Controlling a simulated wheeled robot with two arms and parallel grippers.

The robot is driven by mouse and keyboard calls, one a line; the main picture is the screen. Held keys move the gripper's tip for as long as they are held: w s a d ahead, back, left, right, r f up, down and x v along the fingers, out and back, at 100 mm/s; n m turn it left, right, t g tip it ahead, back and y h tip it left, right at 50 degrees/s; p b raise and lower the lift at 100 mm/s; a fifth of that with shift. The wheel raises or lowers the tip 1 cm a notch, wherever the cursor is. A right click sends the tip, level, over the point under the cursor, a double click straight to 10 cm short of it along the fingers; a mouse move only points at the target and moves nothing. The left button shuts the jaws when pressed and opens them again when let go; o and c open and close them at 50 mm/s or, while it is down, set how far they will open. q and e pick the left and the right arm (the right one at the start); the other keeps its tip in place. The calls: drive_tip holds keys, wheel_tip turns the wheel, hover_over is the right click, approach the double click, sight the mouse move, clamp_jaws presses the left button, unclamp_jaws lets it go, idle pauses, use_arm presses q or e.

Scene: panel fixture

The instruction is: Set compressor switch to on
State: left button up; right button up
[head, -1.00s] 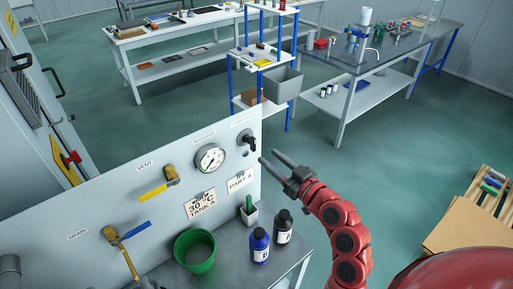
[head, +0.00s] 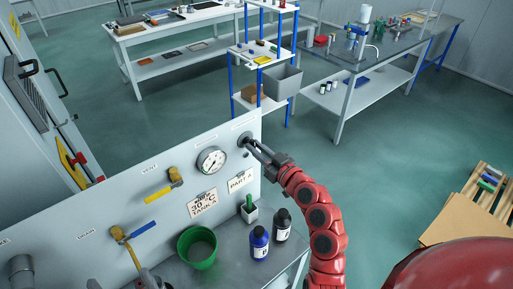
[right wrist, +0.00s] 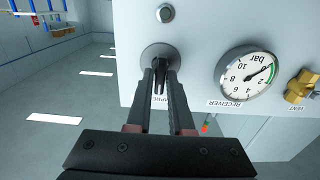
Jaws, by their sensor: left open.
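The compressor switch (head: 242,138) is a dark rotary knob on a round plate at the panel's upper right. In the right wrist view the knob (right wrist: 159,78) points along the picture's vertical, and its label is mostly hidden. My right gripper (head: 250,146) is at the switch, its two fingers on either side of the knob and close against it. It also shows in the right wrist view (right wrist: 160,72). My left gripper (head: 120,283) is only partly in view at the bottom left edge, open and away from the switch.
A pressure gauge (head: 211,160) sits beside the switch. A yellow vent valve (head: 165,186) and a blue-handled drain valve (head: 138,231) are further left. A green cup (head: 197,248), a blue bottle (head: 259,243) and a black bottle (head: 282,225) stand on the bench below.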

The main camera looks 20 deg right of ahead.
clamp_jaws()
drive_tip(key=m+b, duration=0.1)
drive_tip(key=m, duration=0.5)
drive_tip(key=m+b, duration=0.1)
drive_tip(key=m, duration=0.5)
drive_tip(key=m+b, duration=0.1)
drive_tip(key=m, duration=0.4)
drive_tip(key=shift+d+f+m+b, duration=0.15)
drive_tip(key=shift+d+m+b, duration=0.15)
drive_tip(key=shift+m, duration=0.1)
idle(0.3)
drive_tip(key=o, duration=0.7)
unclamp_jaws()
